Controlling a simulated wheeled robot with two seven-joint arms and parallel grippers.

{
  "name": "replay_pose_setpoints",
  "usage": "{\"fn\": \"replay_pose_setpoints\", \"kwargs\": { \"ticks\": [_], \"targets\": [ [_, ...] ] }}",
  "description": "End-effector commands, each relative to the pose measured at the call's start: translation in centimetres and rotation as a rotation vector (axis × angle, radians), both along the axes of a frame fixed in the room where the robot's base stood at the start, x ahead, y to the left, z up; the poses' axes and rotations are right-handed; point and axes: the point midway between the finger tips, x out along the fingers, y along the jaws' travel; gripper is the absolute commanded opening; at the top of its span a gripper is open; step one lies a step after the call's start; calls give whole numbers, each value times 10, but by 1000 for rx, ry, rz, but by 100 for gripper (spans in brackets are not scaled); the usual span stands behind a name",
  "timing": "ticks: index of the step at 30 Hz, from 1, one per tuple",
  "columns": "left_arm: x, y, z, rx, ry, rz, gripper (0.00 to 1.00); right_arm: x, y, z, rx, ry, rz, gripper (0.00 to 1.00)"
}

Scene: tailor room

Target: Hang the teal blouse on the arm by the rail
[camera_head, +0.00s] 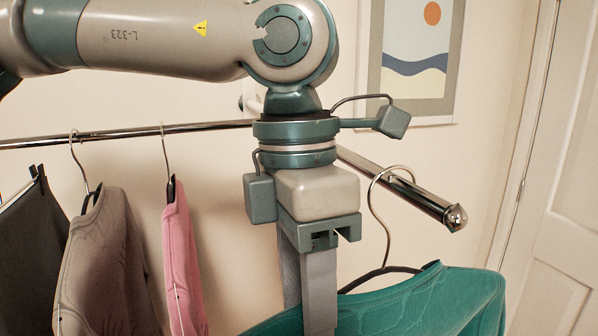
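The teal blouse (400,302) hangs from a dark hanger (375,275) at the lower right; its lower part is out of frame. The hanger's metal hook (372,205) curves over the chrome arm (425,200) that sticks out from the rail; whether it bears on it I cannot tell. My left gripper (305,318) points down at the blouse's left shoulder. One finger is in front of the cloth and one behind, close together, and it looks shut on the blouse. The fingertips are partly hidden. My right gripper is not in view.
The chrome rail (110,135) runs across the left. A dark garment (35,255), a taupe garment (105,265) and a pink garment (182,265) hang from it. The rounded end of the arm is clear. A framed picture (415,90) and a white door (555,200) are behind.

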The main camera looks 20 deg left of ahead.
Motion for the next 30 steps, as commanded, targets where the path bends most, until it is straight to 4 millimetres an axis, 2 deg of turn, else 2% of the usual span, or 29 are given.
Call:
{"fn": "replay_pose_setpoints", "kwargs": {
  "ticks": [4, 8, 21, 30],
  "targets": [
    [2, 0, 9, -2, -2, 1, 44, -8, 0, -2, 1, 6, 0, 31],
    [3, 1, 23, -4, -1, 1, 44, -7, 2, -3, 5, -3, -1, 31],
    [11, 7, 107, -4, -1, 0, 44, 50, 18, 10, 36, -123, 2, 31],
    [16, 12, 156, -2, 0, 0, 44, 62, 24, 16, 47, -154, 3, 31]
  ]
}}
